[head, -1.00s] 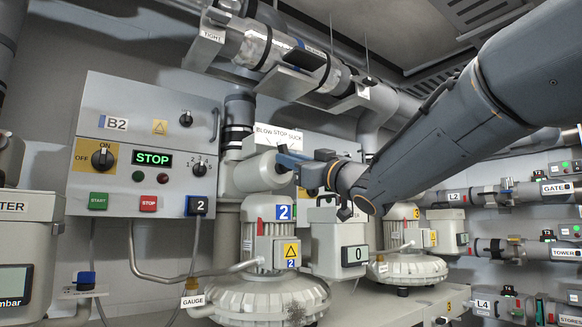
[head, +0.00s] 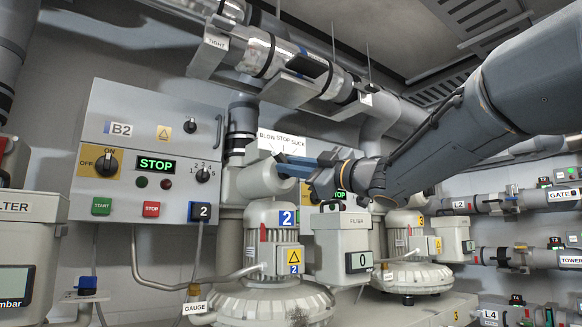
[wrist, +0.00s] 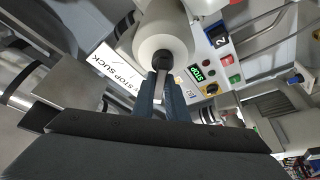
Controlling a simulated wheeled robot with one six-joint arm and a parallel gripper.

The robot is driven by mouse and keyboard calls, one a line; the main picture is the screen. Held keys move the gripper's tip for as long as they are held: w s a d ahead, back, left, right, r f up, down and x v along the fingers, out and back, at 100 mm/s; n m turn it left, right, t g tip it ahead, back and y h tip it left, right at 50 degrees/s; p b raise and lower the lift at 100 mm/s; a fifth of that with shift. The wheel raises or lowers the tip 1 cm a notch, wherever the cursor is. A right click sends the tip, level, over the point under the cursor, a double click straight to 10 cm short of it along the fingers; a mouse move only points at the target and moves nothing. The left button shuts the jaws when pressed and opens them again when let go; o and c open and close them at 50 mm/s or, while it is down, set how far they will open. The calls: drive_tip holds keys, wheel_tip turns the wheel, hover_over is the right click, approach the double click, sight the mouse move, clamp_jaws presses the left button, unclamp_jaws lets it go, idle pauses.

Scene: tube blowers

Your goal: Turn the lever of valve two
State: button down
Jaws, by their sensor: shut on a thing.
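Valve two is the light grey cylindrical body (head: 258,181) above the blower marked 2, with a white BLOW STOP SUCK plate (head: 283,141) behind it. My gripper (head: 284,163) reaches in from the right, its blue fingers at the valve's end. In the wrist view, the round valve body (wrist: 163,32) carries a dark hub (wrist: 163,60). A narrow grey lever (wrist: 161,77) comes from the hub, and my gripper (wrist: 161,84) is shut on it. The fingers hide most of the lever in the head view, so which word it points at cannot be told.
The B2 control box (head: 148,150) with a green STOP display stands left. The blower marked 2 (head: 272,250) and a grey filter box (head: 342,245) are below my gripper. Large pipes (head: 300,65) run overhead. The blower marked 3 (head: 410,270) is at right.

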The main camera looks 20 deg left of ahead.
drive_tip(key=c, duration=1.8)
unclamp_jaws()
drive_tip(key=shift+o, duration=0.2)
drive_tip(key=shift+d, duration=0.1)
drive_tip(key=b+v, duration=0.3)
drive_tip(key=v, duration=0.4)
drive_tip(key=shift+s+d, duration=0.2)
drive_tip(key=shift+d, duration=0.1)
drive_tip(key=shift+f, duration=0.1)
